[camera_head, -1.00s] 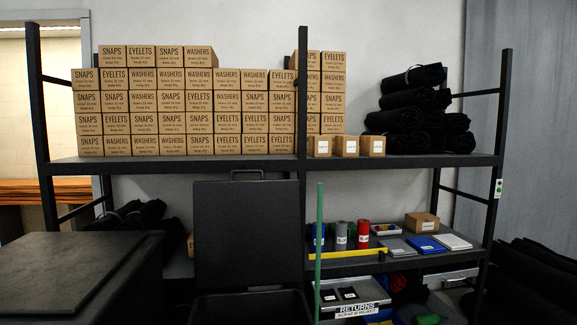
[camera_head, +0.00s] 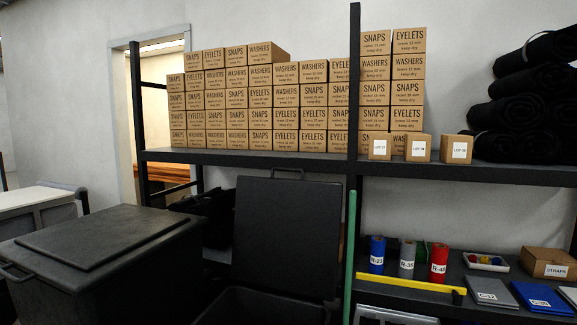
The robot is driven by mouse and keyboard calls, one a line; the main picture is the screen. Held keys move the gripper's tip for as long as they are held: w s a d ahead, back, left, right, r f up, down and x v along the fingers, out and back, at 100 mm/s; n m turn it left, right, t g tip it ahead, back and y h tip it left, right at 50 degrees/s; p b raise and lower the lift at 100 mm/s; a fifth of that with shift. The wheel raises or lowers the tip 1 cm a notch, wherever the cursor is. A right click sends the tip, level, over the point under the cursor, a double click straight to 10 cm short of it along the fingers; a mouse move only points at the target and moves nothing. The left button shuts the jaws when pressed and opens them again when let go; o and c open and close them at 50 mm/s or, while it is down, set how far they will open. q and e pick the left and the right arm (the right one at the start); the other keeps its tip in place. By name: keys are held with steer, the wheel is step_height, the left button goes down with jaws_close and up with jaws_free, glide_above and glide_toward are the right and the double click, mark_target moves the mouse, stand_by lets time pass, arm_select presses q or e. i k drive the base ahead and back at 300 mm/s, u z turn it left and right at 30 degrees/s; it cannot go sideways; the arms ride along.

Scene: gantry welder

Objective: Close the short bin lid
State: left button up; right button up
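Two dark bins stand in front of the shelf in the head view. The bin at centre (camera_head: 250,308) has its lid (camera_head: 287,232) open; the lid stands upright, leaning back toward the shelf, with a handle at its top edge. The bin's lower part is cut off by the frame. The bin at left (camera_head: 105,248) has its lid shut and a handle on its left side. It looks taller than the centre bin. Neither of my grippers is in view.
A black shelf (camera_head: 255,160) with stacked cartons (camera_head: 260,105) and black rolls (camera_head: 520,100) stands behind the bins. A green pole (camera_head: 350,255) stands just right of the open lid. A yellow bar (camera_head: 410,284) lies along the lower shelf. A doorway (camera_head: 160,125) is at back left.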

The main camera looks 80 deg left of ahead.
mark_target(287, 232)
steer(key=u, duration=0.55)
steer(key=i, duration=0.8)
steer(key=u, duration=0.85)
